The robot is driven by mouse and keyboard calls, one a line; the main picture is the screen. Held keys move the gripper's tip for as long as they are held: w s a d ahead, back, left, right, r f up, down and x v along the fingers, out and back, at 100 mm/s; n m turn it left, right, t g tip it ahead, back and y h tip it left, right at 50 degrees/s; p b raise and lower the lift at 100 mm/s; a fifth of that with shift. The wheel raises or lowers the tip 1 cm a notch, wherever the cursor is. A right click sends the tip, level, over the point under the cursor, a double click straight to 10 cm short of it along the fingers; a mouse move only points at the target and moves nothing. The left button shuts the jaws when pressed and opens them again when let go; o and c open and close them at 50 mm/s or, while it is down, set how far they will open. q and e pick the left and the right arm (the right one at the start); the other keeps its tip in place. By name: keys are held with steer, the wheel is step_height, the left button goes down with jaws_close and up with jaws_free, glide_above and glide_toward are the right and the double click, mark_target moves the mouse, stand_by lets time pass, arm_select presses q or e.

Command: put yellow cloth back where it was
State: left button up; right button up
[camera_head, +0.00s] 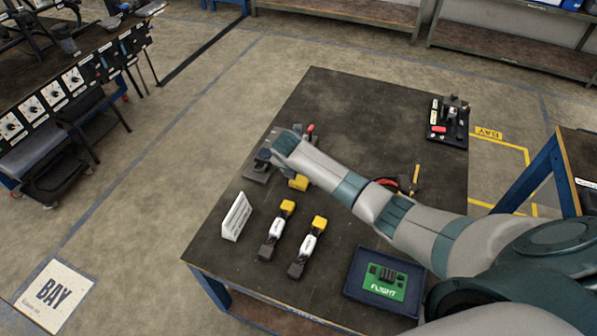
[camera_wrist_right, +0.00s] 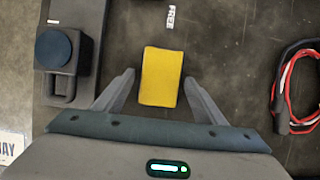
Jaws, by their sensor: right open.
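The yellow cloth (camera_head: 299,182) lies on the dark tabletop, partly covered by my right arm in the head view. In the right wrist view the yellow cloth (camera_wrist_right: 162,72) is a small folded block. My right gripper (camera_wrist_right: 159,79) is open, with one finger on each side of the cloth and a gap to each. I cannot tell how high the fingertips are above the table. In the head view my right wrist hides the fingers. My left gripper is not in view.
A blue-capped device (camera_wrist_right: 57,52) stands left of the gripper. A red and black cable (camera_wrist_right: 292,90) lies to the right. Two yellow-ended tools (camera_head: 277,228) (camera_head: 308,245), a white sign (camera_head: 236,217) and a blue tray (camera_head: 350,284) are nearer the front. The table's far middle (camera_head: 360,105) is clear.

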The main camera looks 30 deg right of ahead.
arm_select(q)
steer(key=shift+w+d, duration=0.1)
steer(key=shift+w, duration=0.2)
arm_select(e)
steer(key=v, duration=1.2)
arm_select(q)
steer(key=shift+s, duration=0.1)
